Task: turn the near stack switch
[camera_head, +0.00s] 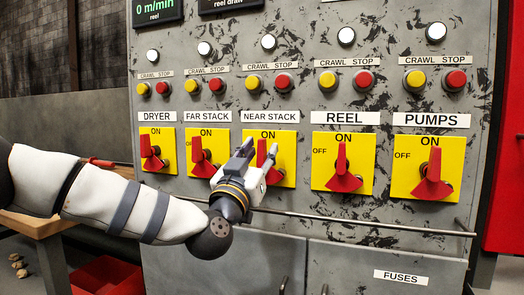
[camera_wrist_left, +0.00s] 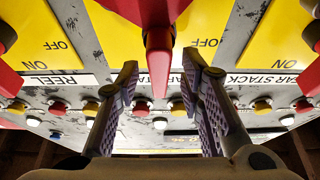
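The near stack switch is a red handle (camera_wrist_left: 158,62) on a yellow plate (camera_head: 285,143) under the NEAR STACK label (camera_head: 270,116). My left gripper (camera_head: 257,152) is in front of this plate and hides much of the handle in the head view. In the left wrist view its two purple-padded fingers (camera_wrist_left: 160,100) are spread, one on each side of the handle, with visible gaps. No grip on the handle shows. The handle's exact turn angle is hard to tell. My right gripper is in neither view.
The far stack switch (camera_head: 200,155) is close on the left, the reel switch (camera_head: 342,168) on the right. The pumps switch (camera_head: 432,178) is farther right. A thin metal rail (camera_head: 360,222) crosses below the switches. Several buttons and lamps sit above.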

